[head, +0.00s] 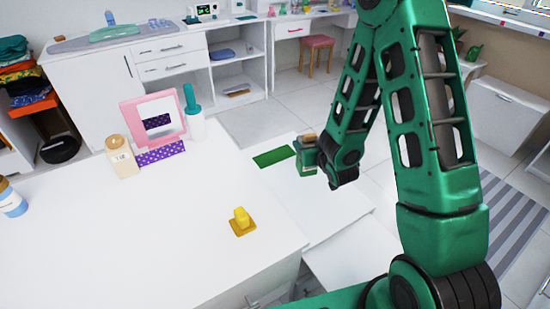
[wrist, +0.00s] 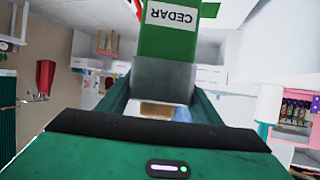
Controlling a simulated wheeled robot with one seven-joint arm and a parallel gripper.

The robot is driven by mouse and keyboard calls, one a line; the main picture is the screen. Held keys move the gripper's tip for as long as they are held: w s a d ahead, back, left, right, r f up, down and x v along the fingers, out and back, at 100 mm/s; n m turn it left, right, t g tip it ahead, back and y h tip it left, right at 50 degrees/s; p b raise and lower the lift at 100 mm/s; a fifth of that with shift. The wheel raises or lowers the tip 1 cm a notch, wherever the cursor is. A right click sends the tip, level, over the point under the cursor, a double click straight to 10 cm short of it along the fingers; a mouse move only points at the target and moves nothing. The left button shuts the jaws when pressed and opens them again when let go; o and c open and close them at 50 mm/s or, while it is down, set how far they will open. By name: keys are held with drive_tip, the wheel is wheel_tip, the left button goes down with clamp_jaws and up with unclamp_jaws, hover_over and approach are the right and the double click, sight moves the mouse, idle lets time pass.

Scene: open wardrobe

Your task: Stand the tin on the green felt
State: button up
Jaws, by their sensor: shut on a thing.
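The tin (head: 304,158) is green with a brown top, and it sits just right of the green felt in the head view. In the wrist view the tin (wrist: 168,42) shows a white label reading CEDAR, upside down in the picture. My gripper (head: 320,158) reaches it from the right and is shut on it; its fingers (wrist: 163,95) also show in the wrist view. The tin looks about upright. Whether its base touches the white surface is unclear. The green felt (head: 273,157) is a flat, bare rectangle on the white surface.
A yellow object on a small mat (head: 242,222) stands on the white top at front.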

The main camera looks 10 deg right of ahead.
drive_tip(key=w+a+n+y, duration=0.4)
drive_tip(key=w+a, duration=1.3)
drive_tip(key=w, duration=0.1)
drive_tip(key=w+d+f, duration=0.5)
drive_tip(key=d+f, duration=0.5)
drive_tip(key=f, duration=0.1)
drive_tip(key=shift+w+d+f+g, duration=0.15)
drive_tip(key=shift+w+f+g, duration=0.15)
drive_tip(key=shift+f, duration=0.15)
drive_tip(key=o, duration=1.3)
drive_tip(key=shift+o, duration=0.5)
